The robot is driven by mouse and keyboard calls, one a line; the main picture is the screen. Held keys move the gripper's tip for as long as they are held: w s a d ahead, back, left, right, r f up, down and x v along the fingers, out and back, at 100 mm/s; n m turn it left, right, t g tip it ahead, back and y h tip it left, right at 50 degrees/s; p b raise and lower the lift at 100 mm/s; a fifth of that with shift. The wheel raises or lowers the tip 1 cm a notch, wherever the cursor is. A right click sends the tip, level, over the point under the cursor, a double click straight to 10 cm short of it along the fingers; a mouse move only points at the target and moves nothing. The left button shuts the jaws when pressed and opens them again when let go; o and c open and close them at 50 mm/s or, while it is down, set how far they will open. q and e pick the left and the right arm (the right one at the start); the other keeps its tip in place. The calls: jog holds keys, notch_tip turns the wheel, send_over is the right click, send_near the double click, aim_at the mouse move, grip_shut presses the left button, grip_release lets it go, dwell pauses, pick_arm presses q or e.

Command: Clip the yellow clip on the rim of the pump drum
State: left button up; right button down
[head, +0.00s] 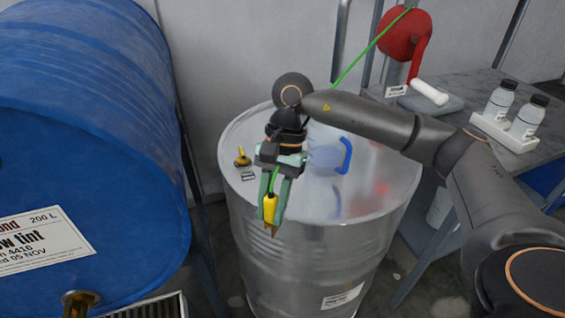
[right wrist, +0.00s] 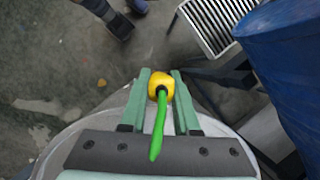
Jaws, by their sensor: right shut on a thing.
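The yellow clip (head: 269,206) has a copper-coloured tip pointing down and a green cable at its upper end. My right gripper (head: 272,205) is shut on the clip, its green fingers on either side. In the right wrist view the clip (right wrist: 160,88) sits between the fingertips, with the cable running toward the camera. The pump drum (head: 300,240) seems to be the upright silver drum. The clip is at its near rim, the tip overlapping the drum's wall in the head view. I cannot tell whether the tip touches the rim. My left gripper is not in view.
A brass fitting (head: 242,157) and a blue handle (head: 346,156) are on the drum top. A large blue drum (head: 80,150) lies on the left. A red reel (head: 404,34) hangs behind, with green cable. A grey table (head: 470,95) bears two white bottles on the right.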

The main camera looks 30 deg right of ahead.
jog(key=w+d+r+m+t+h, duration=0.15)
jog(key=d+r+m+t, duration=0.45)
jog(key=m, duration=1)
jog(key=shift+m+y, duration=0.25)
jog(key=shift+m, duration=0.05)
jog(key=b+x, duration=0.2)
jog(key=x, duration=0.1)
jog(key=b+x, duration=0.2)
jog(key=shift+s, duration=0.35)
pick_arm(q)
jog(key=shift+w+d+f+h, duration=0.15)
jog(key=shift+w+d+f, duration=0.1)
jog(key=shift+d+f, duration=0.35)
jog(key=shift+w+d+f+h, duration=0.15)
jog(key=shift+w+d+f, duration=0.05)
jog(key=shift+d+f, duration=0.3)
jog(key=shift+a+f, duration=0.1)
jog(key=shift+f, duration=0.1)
pick_arm(e)
jog(key=shift+f, duration=0.1)
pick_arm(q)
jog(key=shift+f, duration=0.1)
pick_arm(e)
jog(key=shift+f, duration=0.1)
pick_arm(q)
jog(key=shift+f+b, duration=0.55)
jog(key=shift+b, duration=0.2)
pick_arm(e)
jog(key=shift+f, duration=0.5)
